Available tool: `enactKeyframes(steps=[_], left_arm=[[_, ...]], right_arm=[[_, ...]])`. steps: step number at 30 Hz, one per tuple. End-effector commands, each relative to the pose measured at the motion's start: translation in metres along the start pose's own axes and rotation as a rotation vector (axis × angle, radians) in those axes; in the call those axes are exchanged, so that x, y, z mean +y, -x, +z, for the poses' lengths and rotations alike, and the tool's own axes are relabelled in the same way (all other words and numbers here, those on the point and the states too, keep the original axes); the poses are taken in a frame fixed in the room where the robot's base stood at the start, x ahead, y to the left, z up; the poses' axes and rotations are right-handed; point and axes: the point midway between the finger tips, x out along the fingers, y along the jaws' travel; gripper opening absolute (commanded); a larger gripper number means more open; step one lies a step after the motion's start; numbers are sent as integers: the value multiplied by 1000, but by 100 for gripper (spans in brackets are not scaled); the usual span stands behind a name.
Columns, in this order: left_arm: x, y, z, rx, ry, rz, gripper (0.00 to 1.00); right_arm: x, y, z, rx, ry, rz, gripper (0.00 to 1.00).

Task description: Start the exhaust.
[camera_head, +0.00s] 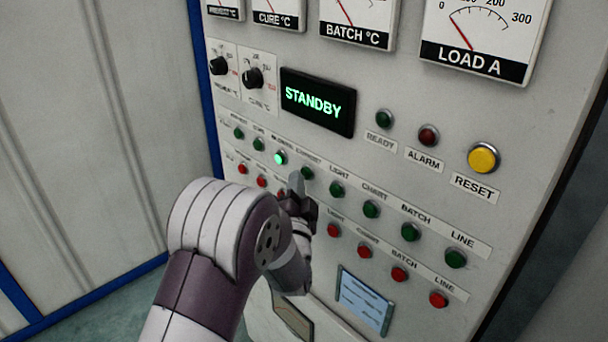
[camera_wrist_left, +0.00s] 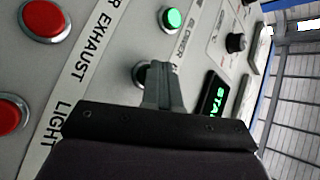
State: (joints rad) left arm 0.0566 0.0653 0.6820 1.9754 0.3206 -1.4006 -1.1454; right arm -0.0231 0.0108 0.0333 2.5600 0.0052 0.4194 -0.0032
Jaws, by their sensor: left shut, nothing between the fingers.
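The green exhaust button (camera_head: 307,173) sits in the upper button row of the panel, under the EXHAUST label, and looks unlit. My left gripper (camera_head: 297,178) is shut and empty, its fingertips just left of and over the edge of that button in the head view. In the left wrist view the shut fingers (camera_wrist_left: 160,85) cover most of a button (camera_wrist_left: 139,74), whose rim shows beside them. I cannot tell whether the fingertips touch it. My right gripper is not in view.
The neighbouring green button (camera_head: 280,157) is lit. Unlit green buttons, such as the light button (camera_head: 337,189), continue rightwards, with red buttons (camera_head: 334,230) below. The display (camera_head: 318,101) reads STANDBY. A yellow reset button (camera_head: 482,158) is at right.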

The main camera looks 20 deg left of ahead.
Motion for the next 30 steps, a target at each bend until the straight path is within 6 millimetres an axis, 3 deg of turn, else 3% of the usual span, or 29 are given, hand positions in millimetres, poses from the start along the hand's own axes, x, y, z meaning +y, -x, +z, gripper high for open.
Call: enactKeyframes(steps=[19,30], left_arm=[[2,-3,-3,1,0,-2,0],[-6,8,6,0,-1,-2,0]], right_arm=[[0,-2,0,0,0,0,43],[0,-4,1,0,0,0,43]])
